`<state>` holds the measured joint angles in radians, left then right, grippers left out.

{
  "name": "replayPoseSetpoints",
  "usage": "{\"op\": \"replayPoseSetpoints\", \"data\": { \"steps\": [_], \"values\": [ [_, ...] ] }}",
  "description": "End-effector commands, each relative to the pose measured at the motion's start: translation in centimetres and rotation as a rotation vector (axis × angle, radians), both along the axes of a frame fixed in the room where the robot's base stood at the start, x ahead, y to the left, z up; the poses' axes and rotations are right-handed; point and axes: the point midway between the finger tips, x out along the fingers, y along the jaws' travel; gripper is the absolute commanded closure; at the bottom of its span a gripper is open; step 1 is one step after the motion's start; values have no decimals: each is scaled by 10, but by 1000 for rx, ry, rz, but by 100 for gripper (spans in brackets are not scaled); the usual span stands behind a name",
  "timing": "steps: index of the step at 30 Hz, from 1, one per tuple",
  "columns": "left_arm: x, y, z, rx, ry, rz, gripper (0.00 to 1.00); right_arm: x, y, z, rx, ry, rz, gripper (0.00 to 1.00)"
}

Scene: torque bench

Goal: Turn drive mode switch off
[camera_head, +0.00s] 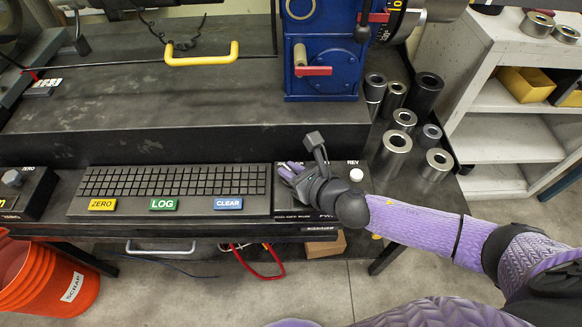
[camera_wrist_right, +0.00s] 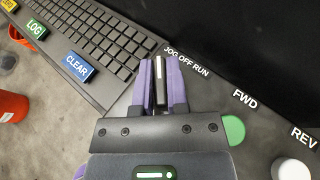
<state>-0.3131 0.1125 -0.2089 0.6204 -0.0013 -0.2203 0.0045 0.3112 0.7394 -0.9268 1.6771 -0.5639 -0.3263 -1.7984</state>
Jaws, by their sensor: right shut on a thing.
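The drive mode switch (camera_wrist_right: 158,70) is a dark knob with a white line, below and left of the "JOG OFF RUN" label (camera_wrist_right: 187,61) in the right wrist view. My right gripper (camera_wrist_right: 161,82) has its two purple fingers on either side of the knob, shut on it. The white line runs nearly straight up in that view; I cannot tell for sure which word it points to. In the head view my right gripper (camera_head: 287,171) is over the control panel right of the keyboard and hides the switch. My left gripper is not in view.
The keyboard (camera_head: 175,181) with ZERO, LOG and CLEAR keys lies left of the panel. A white knob (camera_head: 356,174) sits by REV, and a green button (camera_wrist_right: 234,129) is close beside my gripper. Several metal sockets (camera_head: 396,148) stand behind on the right.

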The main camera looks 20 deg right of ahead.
Motion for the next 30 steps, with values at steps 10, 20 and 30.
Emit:
{"op": "replayPoseSetpoints", "data": {
  "steps": [10,20,30],
  "values": [
    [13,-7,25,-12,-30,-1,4,-1,1,3,2,2,-273,100],
    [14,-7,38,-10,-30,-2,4,0,1,1,2,2,-525,100],
    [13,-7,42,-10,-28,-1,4,0,1,1,1,0,-674,100]
  ]
}}
